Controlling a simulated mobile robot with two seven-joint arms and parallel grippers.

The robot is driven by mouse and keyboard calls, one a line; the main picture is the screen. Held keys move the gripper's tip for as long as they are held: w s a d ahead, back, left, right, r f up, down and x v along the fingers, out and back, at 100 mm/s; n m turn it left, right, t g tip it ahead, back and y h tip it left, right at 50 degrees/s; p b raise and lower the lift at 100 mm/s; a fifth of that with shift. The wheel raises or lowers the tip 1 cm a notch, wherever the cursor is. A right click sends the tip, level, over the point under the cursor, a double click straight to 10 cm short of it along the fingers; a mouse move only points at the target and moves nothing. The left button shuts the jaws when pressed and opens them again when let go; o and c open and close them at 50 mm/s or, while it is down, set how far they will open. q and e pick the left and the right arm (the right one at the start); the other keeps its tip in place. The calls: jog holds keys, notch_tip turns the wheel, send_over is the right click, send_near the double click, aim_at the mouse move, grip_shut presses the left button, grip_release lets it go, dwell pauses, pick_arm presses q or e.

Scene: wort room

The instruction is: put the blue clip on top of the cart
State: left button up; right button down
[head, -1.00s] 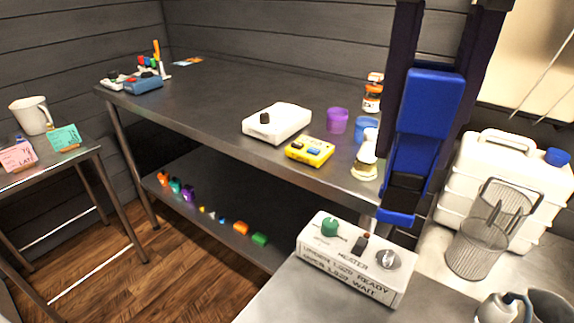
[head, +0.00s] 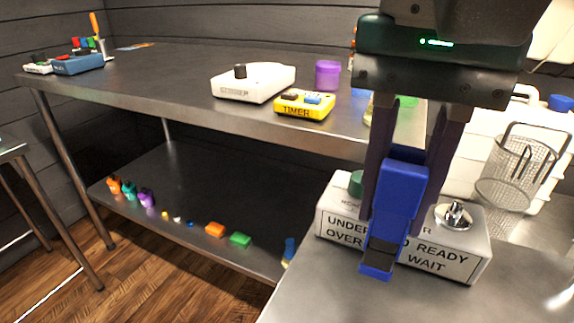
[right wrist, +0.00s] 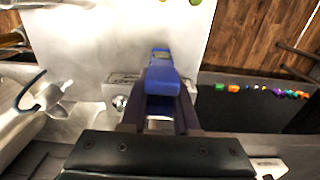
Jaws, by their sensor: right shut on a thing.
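The blue clip (head: 403,190) is a blue block with a dark lower part. My right gripper (head: 395,215) is shut on it, with a dark finger on each side. In the head view the clip hangs in front of the heater box (head: 450,262) and hides part of its face. The right wrist view also shows the clip (right wrist: 160,82) between the fingers, over a pale steel top. That steel top (head: 330,290) and a small steel table (head: 12,150) at the left edge are both in view; I cannot tell which is the cart. My left gripper is not in view.
A long steel bench (head: 170,100) carries a white device (head: 255,88), a yellow timer (head: 305,106) and a purple cup (head: 328,75). Its lower shelf (head: 210,190) holds several small coloured pieces. A wire basket (head: 505,170) stands at right. The steel top is clear before the heater.

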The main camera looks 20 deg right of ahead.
notch_tip(320, 180, down, 2)
jog(key=shift+f+b, duration=0.1)
jog(key=shift+b, duration=0.2)
notch_tip(320, 180, down, 4)
jog(key=b, duration=0.3)
jog(key=shift+f, duration=0.15)
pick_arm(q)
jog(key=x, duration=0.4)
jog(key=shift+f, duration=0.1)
pick_arm(e)
jog(key=shift+w, duration=0.1)
jog(key=shift+f, duration=0.1)
jog(key=c, duration=0.7)
grip_release()
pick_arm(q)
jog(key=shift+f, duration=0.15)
pick_arm(e)
jog(key=shift+o, duration=0.2)
